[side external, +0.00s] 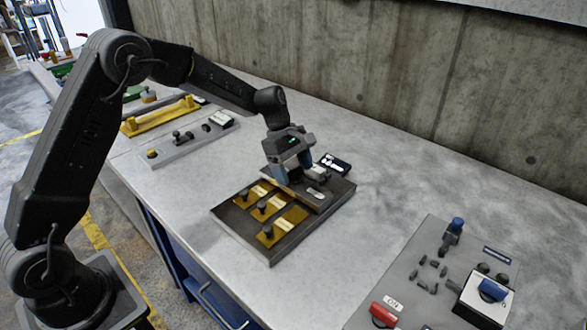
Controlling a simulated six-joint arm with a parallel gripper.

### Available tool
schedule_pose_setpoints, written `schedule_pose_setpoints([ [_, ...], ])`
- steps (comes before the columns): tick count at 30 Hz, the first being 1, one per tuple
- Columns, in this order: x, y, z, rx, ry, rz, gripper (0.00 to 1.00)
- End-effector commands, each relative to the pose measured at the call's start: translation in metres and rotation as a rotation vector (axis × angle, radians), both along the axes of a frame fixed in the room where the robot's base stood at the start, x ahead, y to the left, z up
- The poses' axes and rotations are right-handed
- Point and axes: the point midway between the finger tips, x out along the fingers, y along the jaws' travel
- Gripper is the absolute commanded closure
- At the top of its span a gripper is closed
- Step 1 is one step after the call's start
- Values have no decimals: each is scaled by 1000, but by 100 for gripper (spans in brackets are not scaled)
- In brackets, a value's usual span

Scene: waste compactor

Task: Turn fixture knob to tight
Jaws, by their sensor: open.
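My gripper (291,170) is open and points down over the back part of a dark fixture board (238,231) in the middle of the bench. Its fingers are low over a small grey plate (325,201) on the board. A light grey part shows at the fingers; I cannot tell whether they touch it. The fixture knob cannot be made out for certain and may be hidden by the gripper. Three yellow plates with dark round knobs lie on the board's front part, one knob (267,231) being the nearest.
A grey control panel (408,270) at the right carries a red switch (384,314), a blue-topped lever (457,225) and a blue switch (492,290). A yellow handled bar (160,116) and another grey panel (190,146) lie at the left. Bench space right of the board is clear.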

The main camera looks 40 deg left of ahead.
Motion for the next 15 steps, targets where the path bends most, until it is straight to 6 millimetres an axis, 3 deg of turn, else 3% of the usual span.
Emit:
schedule_pose_setpoints([
  [6,0,0,0,0,0,0,22],
  [15,0,0,0,0,0,0,51],
])
